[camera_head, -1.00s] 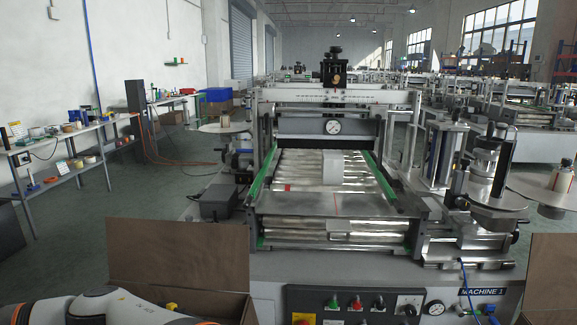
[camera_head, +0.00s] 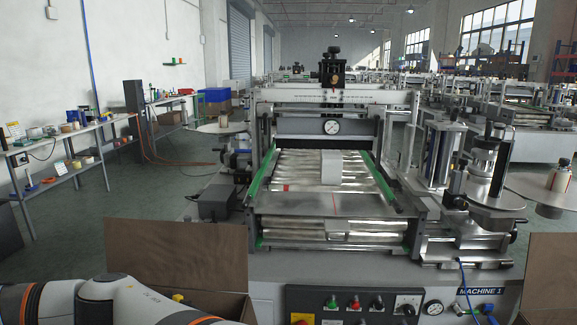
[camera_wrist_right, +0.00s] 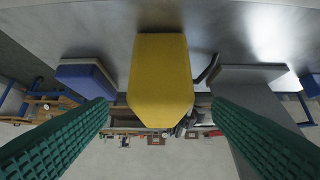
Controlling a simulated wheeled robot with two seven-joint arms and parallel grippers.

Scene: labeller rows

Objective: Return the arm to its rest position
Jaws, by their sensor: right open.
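A white arm of mine with orange rings (camera_head: 130,298) crosses the lower left corner of the head view. Its gripper is not in that view. In the right wrist view, my right gripper (camera_wrist_right: 160,118) is open, with its two green ridged fingers wide apart. A yellow block (camera_wrist_right: 160,75) shows between the fingers in the picture, with clear gaps on both sides. A blue block (camera_wrist_right: 85,77) shows to its left and a grey block (camera_wrist_right: 250,75) to its right. I cannot tell how far they are from the fingers. My left gripper is in neither view.
The labelling machine (camera_head: 330,225) fills the middle, with a white box (camera_head: 331,167) on its rollers. An open brown carton (camera_head: 175,255) stands at front left, beside the arm. Another carton (camera_head: 552,270) is at front right. A wall bench (camera_head: 60,145) stands far left.

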